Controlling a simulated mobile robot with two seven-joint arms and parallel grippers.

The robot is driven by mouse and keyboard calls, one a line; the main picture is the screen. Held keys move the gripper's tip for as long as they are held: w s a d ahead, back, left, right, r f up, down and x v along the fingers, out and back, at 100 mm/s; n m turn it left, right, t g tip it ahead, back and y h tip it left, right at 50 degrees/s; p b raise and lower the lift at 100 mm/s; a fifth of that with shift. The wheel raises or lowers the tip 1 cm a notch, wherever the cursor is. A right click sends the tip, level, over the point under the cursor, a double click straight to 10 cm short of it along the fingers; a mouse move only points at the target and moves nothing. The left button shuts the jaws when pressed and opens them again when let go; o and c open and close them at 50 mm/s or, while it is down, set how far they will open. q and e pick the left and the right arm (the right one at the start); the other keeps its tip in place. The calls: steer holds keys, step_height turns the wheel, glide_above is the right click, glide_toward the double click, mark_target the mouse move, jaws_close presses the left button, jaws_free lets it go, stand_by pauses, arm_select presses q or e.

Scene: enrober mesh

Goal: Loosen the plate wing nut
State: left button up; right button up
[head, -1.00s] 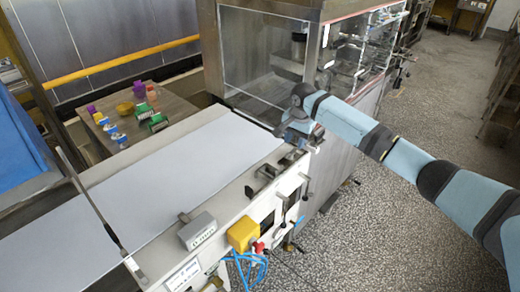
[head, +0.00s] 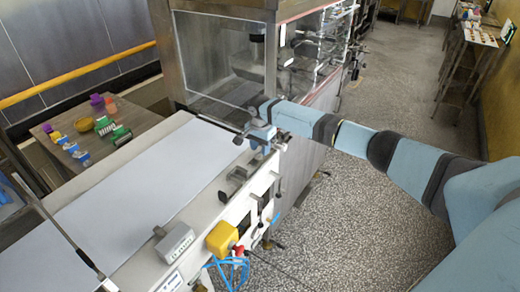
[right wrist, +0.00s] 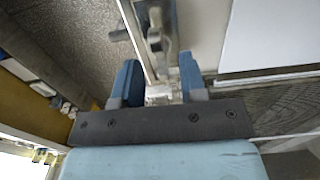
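My right gripper (head: 258,134) is at the far right corner of the white conveyor belt (head: 135,185), close to the clear-walled machine (head: 222,60). In the right wrist view its two blue fingers (right wrist: 158,82) stand apart, pointing toward a metal bracket (right wrist: 156,30) on the belt's side rail. A small pale metal part (right wrist: 158,95) shows between the fingers; I cannot tell whether they touch it. I cannot make out the plate wing nut for certain in either view. My left gripper is not in view.
A grey sensor box (head: 174,243), a yellow box (head: 222,238) with blue hoses and a dark metal bracket (head: 236,181) line the near rail. A side table (head: 130,100) holds several small coloured items. The speckled floor (head: 350,220) at right is open.

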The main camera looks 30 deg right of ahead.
steer(key=shift+f, duration=0.85)
jaws_close()
